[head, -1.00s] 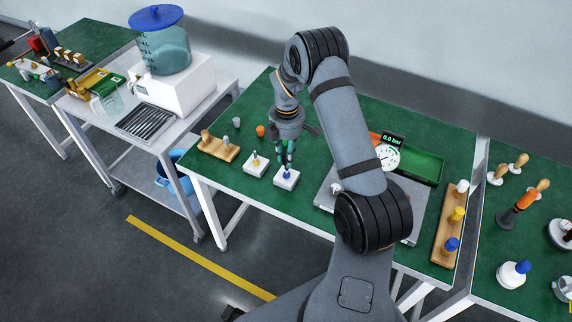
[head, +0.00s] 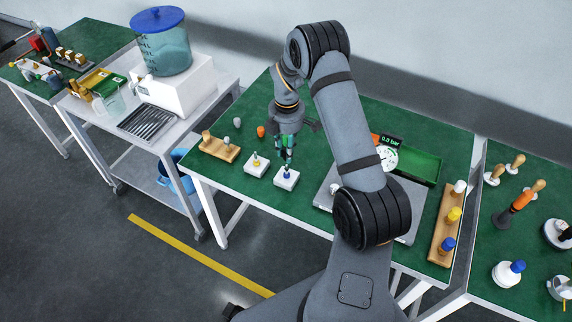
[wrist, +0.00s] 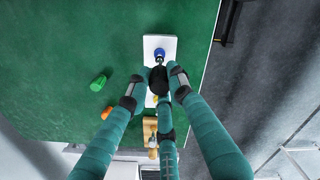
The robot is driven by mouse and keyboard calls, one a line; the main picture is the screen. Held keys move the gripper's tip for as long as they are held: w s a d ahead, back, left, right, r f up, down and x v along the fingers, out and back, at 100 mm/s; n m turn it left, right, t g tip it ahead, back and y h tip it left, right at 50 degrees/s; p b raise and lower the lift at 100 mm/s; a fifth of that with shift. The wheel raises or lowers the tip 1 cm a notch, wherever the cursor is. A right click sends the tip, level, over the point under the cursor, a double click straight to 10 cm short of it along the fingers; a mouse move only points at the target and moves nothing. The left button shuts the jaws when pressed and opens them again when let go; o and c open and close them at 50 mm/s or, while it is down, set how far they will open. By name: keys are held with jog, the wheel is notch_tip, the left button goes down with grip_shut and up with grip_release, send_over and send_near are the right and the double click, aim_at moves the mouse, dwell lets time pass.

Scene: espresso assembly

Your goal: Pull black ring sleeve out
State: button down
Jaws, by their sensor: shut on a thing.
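A white block (head: 286,179) with a blue-topped peg (head: 287,172) stands near the table's front edge. In the wrist view the blue top (wrist: 159,54) shows on the white block (wrist: 168,42), just beyond my fingertips. My gripper (head: 287,162) points down directly above this block. Its teal fingers are drawn together in the wrist view, around a small dark piece (wrist: 158,80) that looks like the black ring sleeve. The fingers partly hide it, and I cannot tell whether it still touches the peg.
A second white block with a yellow peg (head: 257,163) stands close on the left, by a wooden holder (head: 220,150). A grey plate (head: 325,200) lies to the right.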

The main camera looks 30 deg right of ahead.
jog(key=shift+r+p, duration=1.15)
jog(key=shift+r, duration=0.4)
